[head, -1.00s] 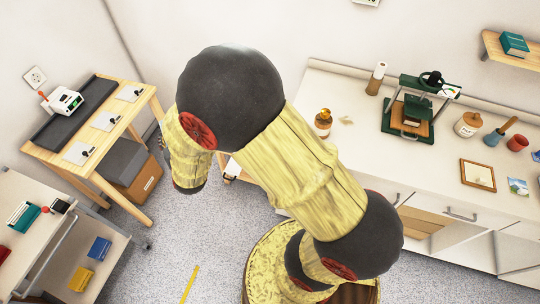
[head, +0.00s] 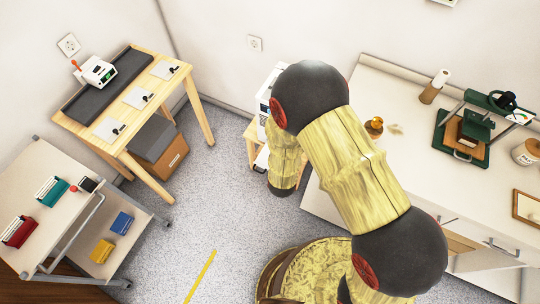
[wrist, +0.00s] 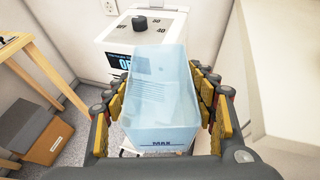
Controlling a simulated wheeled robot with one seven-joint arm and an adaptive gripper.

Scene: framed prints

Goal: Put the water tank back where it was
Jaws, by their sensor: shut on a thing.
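The water tank (wrist: 158,108) is a pale blue, see-through, open-topped box with dark lettering low on its front. In the wrist view my gripper (wrist: 168,90) is shut on it, with fingers along its left and right sides. The tank looks upright and empty. A white appliance (wrist: 145,22) with a black dial and a dark display stands right behind it, and the tank covers its lower front. The appliance also shows in the head view (head: 264,96), partly behind my arm. The tank and gripper are hidden there. I cannot tell whether tank and appliance touch.
Grey floor between is clear.

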